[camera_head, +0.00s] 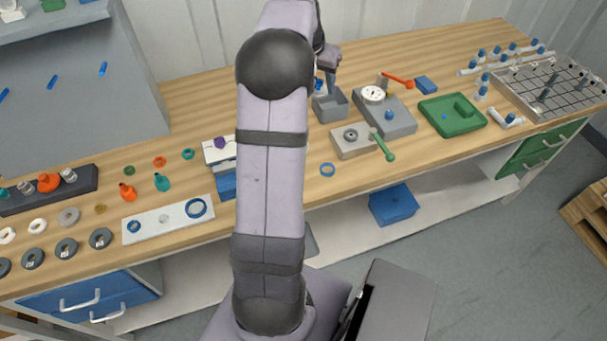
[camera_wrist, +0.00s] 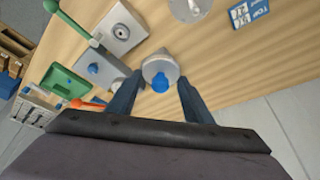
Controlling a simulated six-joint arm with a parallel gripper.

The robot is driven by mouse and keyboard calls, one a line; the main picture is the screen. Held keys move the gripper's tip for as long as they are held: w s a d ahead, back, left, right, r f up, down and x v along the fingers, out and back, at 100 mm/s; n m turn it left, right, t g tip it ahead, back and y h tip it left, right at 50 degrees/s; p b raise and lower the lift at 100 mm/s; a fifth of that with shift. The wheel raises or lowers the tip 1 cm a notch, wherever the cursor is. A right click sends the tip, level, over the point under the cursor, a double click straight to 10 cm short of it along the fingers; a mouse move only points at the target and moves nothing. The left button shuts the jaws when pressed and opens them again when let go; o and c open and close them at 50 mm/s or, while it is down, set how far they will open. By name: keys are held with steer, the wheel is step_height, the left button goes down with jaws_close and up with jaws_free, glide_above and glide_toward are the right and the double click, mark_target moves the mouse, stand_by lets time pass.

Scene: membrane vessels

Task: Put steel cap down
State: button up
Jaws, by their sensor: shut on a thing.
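In the wrist view, my gripper (camera_wrist: 160,77) is shut on a round grey piece with a blue knob, which I take for the steel cap (camera_wrist: 158,67). The dark fingers stand on either side of it. Whether it touches a surface below cannot be told. A grey block with a round socket and a green lever (camera_head: 352,140) stands right of the arm. It also shows in the wrist view (camera_wrist: 122,30).
A grey open box (camera_head: 331,106) stands close to the arm's end. A grey station with a dial (camera_head: 398,122), an orange-red handle (camera_head: 397,80) and a green tray (camera_head: 436,124) are to the right. A white plate with rings (camera_head: 165,222) lies left. Bare wood shows at the front.

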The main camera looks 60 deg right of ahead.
steer(key=w+a+f+n+b, duration=0.2)
steer(key=w+a+f, duration=0.3)
steer(key=a, duration=0.4)
steer(key=s+a+f+m+g+y, duration=0.3)
steer(key=s+a+m, duration=0.4)
steer(key=m, duration=0.6)
steer(key=shift+g+h, duration=0.4)
steer(key=shift+h, duration=0.2)
steer(key=shift+d+f+p, duration=0.1)
steer(key=shift+f+p, duration=1.2)
steer(key=shift+f, duration=3.8)
steer(key=shift+f+b, duration=0.2)
steer(key=shift+b, duration=0.1)
steer(key=o, duration=1.2)
steer(key=shift+r, duration=0.1)
